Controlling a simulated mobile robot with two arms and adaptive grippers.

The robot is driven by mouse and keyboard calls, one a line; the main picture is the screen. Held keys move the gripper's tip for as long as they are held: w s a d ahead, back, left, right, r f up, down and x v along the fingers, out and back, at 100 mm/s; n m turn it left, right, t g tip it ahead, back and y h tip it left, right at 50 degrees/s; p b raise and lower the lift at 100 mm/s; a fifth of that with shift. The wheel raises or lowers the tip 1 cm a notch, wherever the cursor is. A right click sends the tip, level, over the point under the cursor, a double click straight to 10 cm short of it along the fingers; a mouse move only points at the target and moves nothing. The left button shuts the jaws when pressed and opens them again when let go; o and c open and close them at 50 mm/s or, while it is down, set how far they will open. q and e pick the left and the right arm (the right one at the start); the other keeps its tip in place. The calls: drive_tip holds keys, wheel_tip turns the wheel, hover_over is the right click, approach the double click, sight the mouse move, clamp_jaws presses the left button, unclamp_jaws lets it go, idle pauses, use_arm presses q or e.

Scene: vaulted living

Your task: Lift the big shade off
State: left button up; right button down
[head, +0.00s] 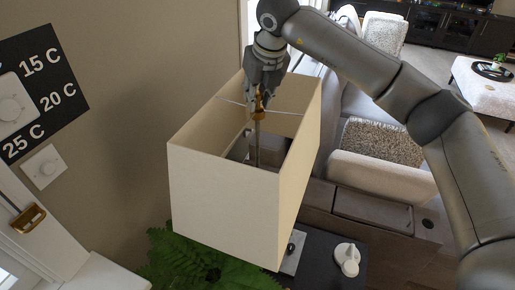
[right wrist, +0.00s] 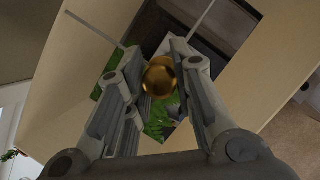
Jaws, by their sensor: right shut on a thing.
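The big shade (head: 225,205) is a cream, box-shaped lampshade with an open top, in the middle of the head view. Thin metal wires (head: 283,113) cross its top opening, and a thin stem (head: 256,147) runs down inside it. My right gripper (head: 259,92) reaches down over the opening. It is shut on a round brass knob (right wrist: 160,76) at the centre of the wires. The shade's walls (right wrist: 83,70) surround the fingers in the right wrist view. The lamp's base is hidden, so I cannot tell whether the shade is clear of it. My left gripper is out of view.
A green fern (head: 190,262) is below the shade. A dark surface (head: 318,262) holds a small white object (head: 347,259). A sofa (head: 385,178) with a textured cushion (head: 380,142) stands to the right. The wall at left carries a black temperature dial panel (head: 62,87).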

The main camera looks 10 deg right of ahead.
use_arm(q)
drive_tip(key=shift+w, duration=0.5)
use_arm(e)
drive_tip(key=shift+w, duration=0.1)
drive_tip(key=shift+r, duration=0.1)
